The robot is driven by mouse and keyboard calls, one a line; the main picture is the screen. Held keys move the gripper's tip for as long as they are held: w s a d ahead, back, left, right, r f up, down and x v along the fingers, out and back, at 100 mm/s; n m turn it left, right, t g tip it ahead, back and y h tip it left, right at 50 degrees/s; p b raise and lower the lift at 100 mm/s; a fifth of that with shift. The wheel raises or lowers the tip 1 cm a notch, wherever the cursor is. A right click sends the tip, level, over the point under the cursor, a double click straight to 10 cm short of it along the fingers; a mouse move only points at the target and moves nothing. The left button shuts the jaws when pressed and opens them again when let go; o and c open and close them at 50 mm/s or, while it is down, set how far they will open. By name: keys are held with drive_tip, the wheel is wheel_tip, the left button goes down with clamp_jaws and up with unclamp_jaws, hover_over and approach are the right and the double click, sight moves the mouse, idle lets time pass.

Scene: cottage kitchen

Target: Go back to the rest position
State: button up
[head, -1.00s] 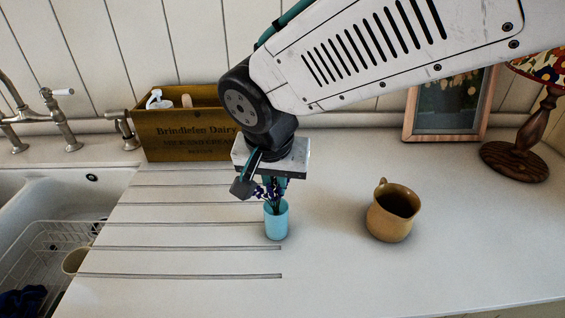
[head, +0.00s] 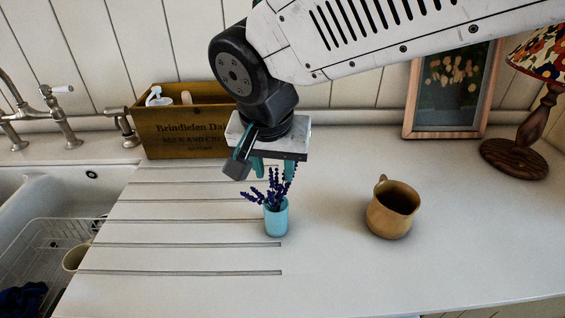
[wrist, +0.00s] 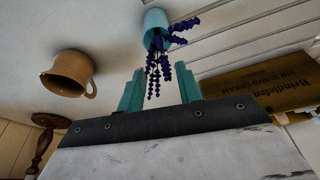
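My gripper (head: 272,168) is above and slightly behind a small light-blue cup (head: 276,218) on the counter. The cup stands upright and holds sprigs of purple flowers (head: 271,190). In the wrist view, my gripper's two teal fingers (wrist: 160,92) are spread apart, with nothing held between them. The flower tips (wrist: 160,62) reach toward the gap between the fingers, and the blue cup (wrist: 155,20) lies beyond them.
A tan jug (head: 393,209) stands to the right of the cup. A wooden crate (head: 180,132) is behind left, and a framed picture (head: 448,90) and a lamp (head: 520,145) are at the back right. A sink with a dish rack (head: 45,245) is at left.

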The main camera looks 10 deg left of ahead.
drive_tip(key=v, duration=0.4)
drive_tip(key=shift+n, duration=0.3)
idle(0.6)
drive_tip(key=s+d+f, duration=0.1)
drive_tip(key=s+d, duration=0.2)
drive_tip(key=d, duration=0.9)
drive_tip(key=s+d+f+g, duration=0.1)
drive_tip(key=s+d, duration=0.3)
drive_tip(key=d, duration=0.8)
drive_tip(key=s+d+m, duration=0.1)
drive_tip(key=s+d, duration=0.2)
drive_tip(key=d, duration=0.9)
drive_tip(key=shift+s+d+f+g, duration=0.15)
drive_tip(key=shift+s+f+g, duration=0.1)
drive_tip(key=shift+f+g, duration=0.15)
